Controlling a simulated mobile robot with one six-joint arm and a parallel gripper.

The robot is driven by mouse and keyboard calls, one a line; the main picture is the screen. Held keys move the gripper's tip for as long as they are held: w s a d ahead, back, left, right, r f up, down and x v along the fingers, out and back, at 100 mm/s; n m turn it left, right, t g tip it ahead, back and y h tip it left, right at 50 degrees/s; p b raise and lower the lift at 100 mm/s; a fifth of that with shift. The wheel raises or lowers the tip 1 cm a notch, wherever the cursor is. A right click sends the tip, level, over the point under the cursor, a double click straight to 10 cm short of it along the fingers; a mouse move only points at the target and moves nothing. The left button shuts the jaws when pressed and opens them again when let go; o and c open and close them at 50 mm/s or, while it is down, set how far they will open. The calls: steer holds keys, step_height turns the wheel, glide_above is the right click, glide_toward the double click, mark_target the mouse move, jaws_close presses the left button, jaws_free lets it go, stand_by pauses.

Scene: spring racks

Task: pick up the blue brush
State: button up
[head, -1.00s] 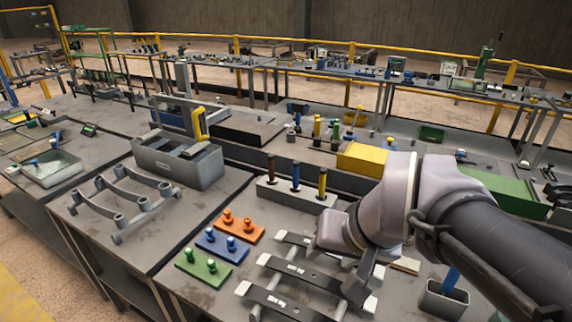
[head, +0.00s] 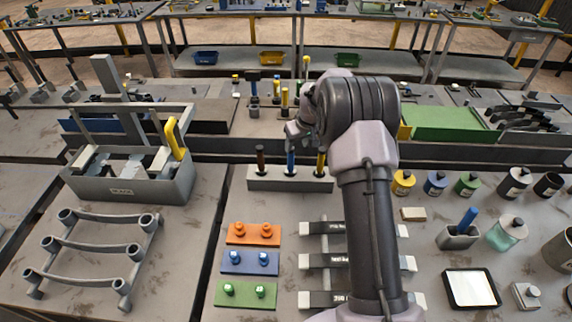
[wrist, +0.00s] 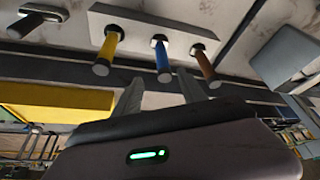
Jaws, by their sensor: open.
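A grey rack block (head: 262,182) holds three upright handles, brown, blue and yellow. The blue handle (head: 291,164), which looks like the blue brush, stands in the middle. It also shows in the wrist view (wrist: 162,62), between the yellow handle (wrist: 108,50) and the brown one (wrist: 203,66). My gripper (head: 293,135) is above and close to the blue handle in the head view. In the wrist view its two fingers (wrist: 160,98) are spread apart with nothing between them, and the blue handle's end is just beyond the gap. Bristles are hidden.
Another blue handle (head: 468,218) stands in a grey cup (head: 458,240) at right. Orange, blue and green peg plates (head: 250,262) lie in front of the rack. A grey bin (head: 125,190) stands at left. The yellow and brown handles are close neighbours.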

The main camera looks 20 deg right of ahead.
mark_target(289, 160)
steer(key=x, duration=1.2)
steer(key=shift+s+a+f+b, duration=0.15)
steer(key=shift+s+a+b, duration=0.1)
steer(key=shift+b, duration=0.15)
steer(key=shift+w+f, duration=0.3)
steer(key=shift+f, duration=0.05)
steer(key=shift+s+r, duration=0.1)
steer(key=shift+c, duration=1.1)
jaws_close()
